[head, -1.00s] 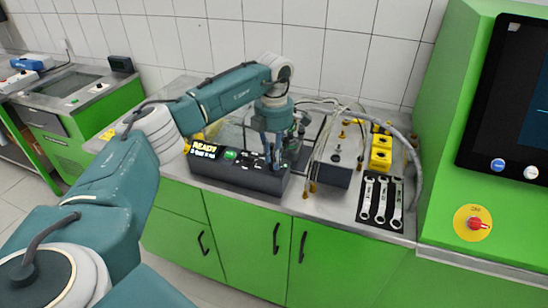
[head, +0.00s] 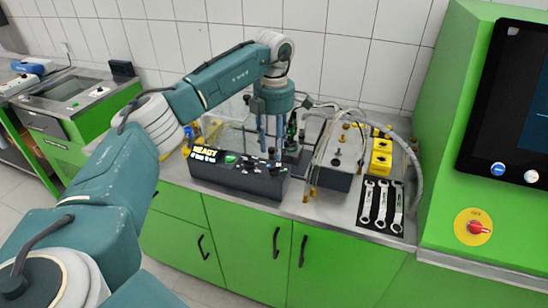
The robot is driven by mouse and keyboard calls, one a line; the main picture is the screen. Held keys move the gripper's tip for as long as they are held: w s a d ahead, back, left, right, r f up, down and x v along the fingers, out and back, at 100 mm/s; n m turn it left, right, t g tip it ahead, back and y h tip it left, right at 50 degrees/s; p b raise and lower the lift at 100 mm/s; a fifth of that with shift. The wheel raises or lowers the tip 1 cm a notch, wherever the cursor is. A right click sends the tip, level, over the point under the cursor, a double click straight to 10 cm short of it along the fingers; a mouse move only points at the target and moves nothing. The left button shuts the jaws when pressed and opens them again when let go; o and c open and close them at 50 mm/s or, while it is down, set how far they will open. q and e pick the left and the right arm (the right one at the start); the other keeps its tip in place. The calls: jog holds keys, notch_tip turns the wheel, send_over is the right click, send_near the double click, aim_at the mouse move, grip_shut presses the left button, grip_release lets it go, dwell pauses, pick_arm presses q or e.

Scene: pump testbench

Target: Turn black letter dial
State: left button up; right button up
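The black control box (head: 232,180) stands at the front of the steel bench, with a lit READY display (head: 205,153) at its left end. A small black knob (head: 271,154) stands up at the right part of its top; any letters are too small to read. My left gripper (head: 271,148) points down above or just behind this part of the box. Its two fingers are apart with a gap between them, and I see nothing held. Whether a fingertip touches the knob I cannot tell. My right gripper is not in view.
Grey hoses (head: 322,150) and a dark block (head: 336,172) stand right of the box. Several wrenches (head: 382,203) lie on a black mat, near yellow blocks (head: 381,155).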

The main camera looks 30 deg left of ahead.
pick_arm(q)
notch_tip(320, 180, up, 6)
dwell(0.6)
